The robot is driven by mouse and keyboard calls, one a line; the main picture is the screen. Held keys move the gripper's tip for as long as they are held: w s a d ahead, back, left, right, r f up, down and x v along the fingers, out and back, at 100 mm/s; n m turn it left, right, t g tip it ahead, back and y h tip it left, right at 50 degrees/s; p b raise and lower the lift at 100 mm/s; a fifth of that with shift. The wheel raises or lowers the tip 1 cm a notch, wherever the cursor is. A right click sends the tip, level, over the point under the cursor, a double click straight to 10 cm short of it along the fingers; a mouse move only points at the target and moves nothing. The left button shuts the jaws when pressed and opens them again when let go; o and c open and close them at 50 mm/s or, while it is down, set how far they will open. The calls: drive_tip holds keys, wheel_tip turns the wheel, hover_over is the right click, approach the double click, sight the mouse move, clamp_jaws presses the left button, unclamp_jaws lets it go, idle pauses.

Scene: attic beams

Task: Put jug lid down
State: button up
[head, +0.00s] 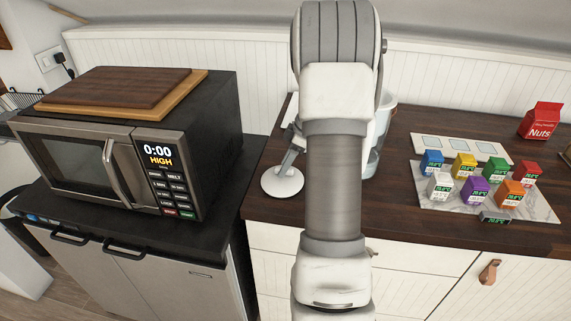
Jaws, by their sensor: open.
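The white round jug lid (282,182) lies on the dark wooden counter near its left end. My gripper (290,160) is just above and behind the lid, with its jaws open. Only part of the gripper shows, because my arm covers the rest. I cannot tell whether a finger still touches the lid. A pale bluish jug (381,125) stands on the counter behind my arm, and only its right side shows.
A microwave (125,145) with wooden boards (120,90) on top stands at the left. Several small coloured boxes (475,197) stand on a marble slab (540,207) at the right. A white panel (460,148) and a red Nuts carton (541,120) are behind them.

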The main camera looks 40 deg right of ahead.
drive_tip(key=v, duration=1.1)
drive_tip(key=shift+d+r, duration=0.2)
drive_tip(key=shift+r, duration=0.1)
drive_tip(key=shift+s, duration=0.1)
